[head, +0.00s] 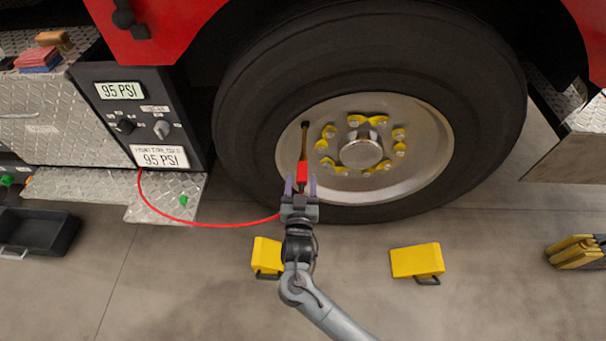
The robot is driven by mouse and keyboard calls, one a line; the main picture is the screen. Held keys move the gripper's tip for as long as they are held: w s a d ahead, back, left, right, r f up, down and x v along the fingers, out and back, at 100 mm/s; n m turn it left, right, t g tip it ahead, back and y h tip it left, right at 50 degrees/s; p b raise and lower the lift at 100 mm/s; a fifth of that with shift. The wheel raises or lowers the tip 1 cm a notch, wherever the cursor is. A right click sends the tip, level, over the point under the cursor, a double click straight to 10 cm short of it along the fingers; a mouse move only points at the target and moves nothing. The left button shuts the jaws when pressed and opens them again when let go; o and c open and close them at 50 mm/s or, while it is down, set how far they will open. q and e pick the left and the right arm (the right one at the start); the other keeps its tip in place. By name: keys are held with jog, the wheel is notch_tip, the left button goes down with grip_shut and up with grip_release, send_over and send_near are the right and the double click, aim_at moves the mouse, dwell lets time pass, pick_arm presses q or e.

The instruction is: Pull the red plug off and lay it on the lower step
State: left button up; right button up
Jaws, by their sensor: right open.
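The red plug (302,172) sits at the lower end of the brownish valve stem (304,143) on the wheel's rim. A red hose (215,225) runs from the gauge panel in a low curve to my right gripper, which hides its end. My right gripper (301,186) is open, with one finger on each side of the plug's lower part. I cannot tell whether the fingers touch it. The lower step (150,211) is a diamond-plate ledge under the panel, with a small green object (183,200) on it. My left gripper is not in view.
The large tyre (245,130) stands behind my gripper. Yellow wheel chocks lie on the floor, one (267,256) beside my right wrist and another (417,260) farther right. The gauge panel (140,115) reads 95 PSI. A black tray (38,232) lies at the far left.

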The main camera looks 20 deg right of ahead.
aim_at(303, 167)
jog(key=b+x, duration=0.1)
jog(key=x, duration=0.2)
jog(key=shift+w+d, duration=0.2)
jog(key=shift+x, duration=1.05)
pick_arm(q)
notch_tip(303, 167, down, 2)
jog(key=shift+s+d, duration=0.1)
pick_arm(e)
jog(key=shift+f, duration=0.1)
pick_arm(q)
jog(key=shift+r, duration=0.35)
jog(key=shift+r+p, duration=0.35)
jog(key=shift+p, duration=0.2)
